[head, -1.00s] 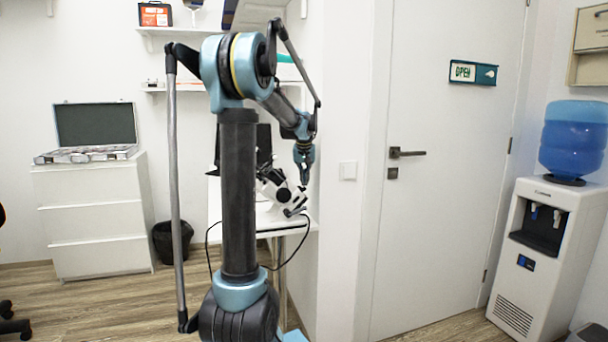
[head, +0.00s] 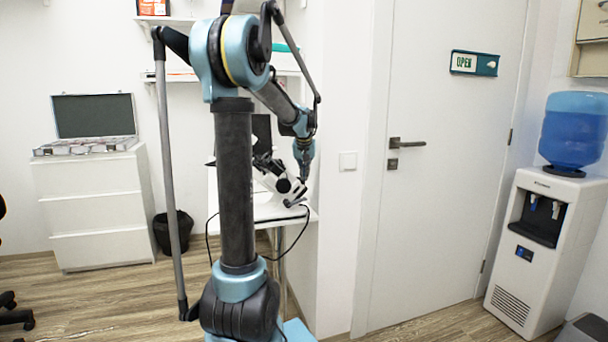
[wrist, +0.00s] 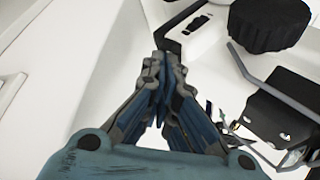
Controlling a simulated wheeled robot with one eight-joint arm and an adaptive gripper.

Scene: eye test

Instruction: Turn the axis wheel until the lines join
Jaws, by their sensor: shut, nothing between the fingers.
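A white and black instrument (head: 284,186) stands on the small white table (head: 262,209) behind my arm in the head view. In the wrist view a large black ribbed knob (wrist: 268,25) sits at the upper right; it may be the axis wheel, but I cannot be sure. My gripper (wrist: 163,62) is shut and empty, its fingertips together to the left of the knob and apart from it. In the head view my gripper (head: 303,174) is beside the instrument's upper right part. No lines to be joined can be made out.
A bent grey bar (wrist: 270,85) and a black plate (wrist: 277,118) lie right of my fingers in the wrist view. A black cable (head: 288,248) hangs below the table. A wall and closed door (head: 440,180) stand to the right.

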